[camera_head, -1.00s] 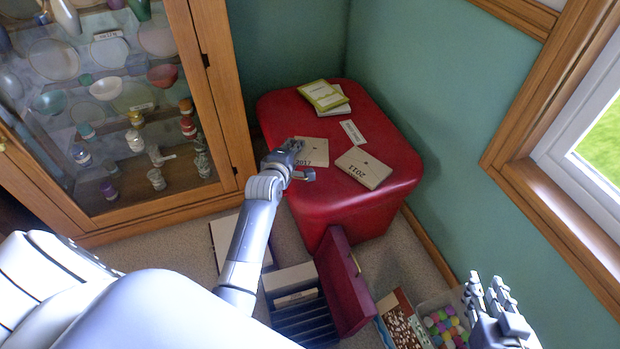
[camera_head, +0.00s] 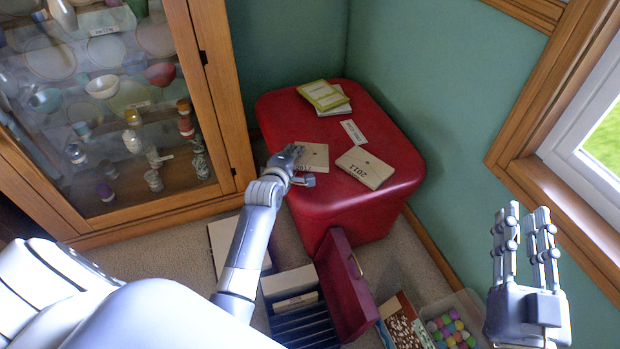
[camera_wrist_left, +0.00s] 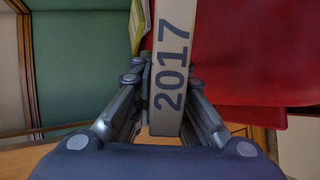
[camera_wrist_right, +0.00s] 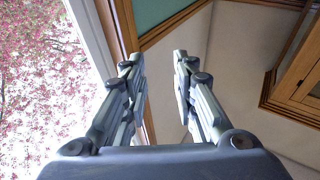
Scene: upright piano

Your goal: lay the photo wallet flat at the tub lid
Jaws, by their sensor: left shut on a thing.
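The tub (camera_head: 300,120) is red with a rounded lid and stands in the corner in the head view. My left gripper (camera_head: 297,165) is at the lid's near left edge, shut on a beige photo wallet marked 2017 (camera_head: 316,157). In the left wrist view the wallet (camera_wrist_left: 172,70) sits between the fingers, its number reading up its length. I cannot tell whether the wallet touches the lid. A similar beige wallet marked 2011 (camera_head: 365,167) lies flat to its right. My right gripper (camera_head: 525,240) is raised at the right, open and empty.
A yellow-green booklet (camera_head: 322,95) lies over a pale one at the lid's back, with a white label card (camera_head: 353,132) nearer. A glass cabinet (camera_head: 205,110) stands left, a window right. A dark red open door (camera_head: 345,285) and a bin of coloured balls (camera_head: 452,330) are below.

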